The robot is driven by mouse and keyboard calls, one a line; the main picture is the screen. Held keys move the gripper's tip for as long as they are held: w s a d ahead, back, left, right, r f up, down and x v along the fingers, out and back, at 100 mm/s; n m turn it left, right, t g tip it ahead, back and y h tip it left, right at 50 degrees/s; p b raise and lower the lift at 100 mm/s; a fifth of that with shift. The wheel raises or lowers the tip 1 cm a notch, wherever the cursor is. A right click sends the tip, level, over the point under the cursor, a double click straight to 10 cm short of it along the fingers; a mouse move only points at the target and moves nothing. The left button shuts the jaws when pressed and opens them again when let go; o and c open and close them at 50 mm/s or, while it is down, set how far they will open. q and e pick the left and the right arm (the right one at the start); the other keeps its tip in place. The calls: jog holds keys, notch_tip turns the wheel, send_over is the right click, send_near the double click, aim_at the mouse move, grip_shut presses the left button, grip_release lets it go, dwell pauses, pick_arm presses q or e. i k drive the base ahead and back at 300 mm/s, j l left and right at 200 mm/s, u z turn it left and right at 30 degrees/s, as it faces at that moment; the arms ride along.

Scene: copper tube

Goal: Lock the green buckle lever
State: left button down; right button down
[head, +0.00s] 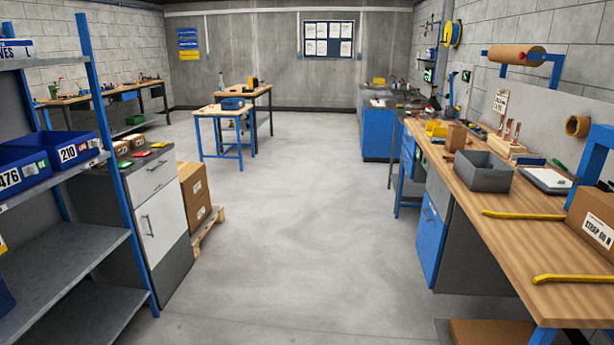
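Several small flat coloured items, with green, red and yellow among them, lie on the top of a grey cabinet (146,187) at the left. The nearest of them looks like a small green item (125,164). They are too small to tell whether one is a buckle, or whether any lever is open or locked. Neither of my grippers is in view.
A blue-posted shelf (65,250) with blue bins (70,150) stands at the near left. Cartons (195,190) on a pallet stand beside the cabinet. A long wooden workbench (500,200) runs along the right. The concrete floor (290,220) between is clear.

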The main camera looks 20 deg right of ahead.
aim_at(560, 165)
jog(key=i+l+z, duration=0.1)
jog(key=i+z, duration=0.2)
jog(key=i, duration=1.2)
jog(key=i+l+u, duration=0.15)
jog(key=i+u, duration=0.2)
jog(key=i, duration=1.15)
jog(key=i+z, duration=0.1)
jog(key=z, duration=3.85)
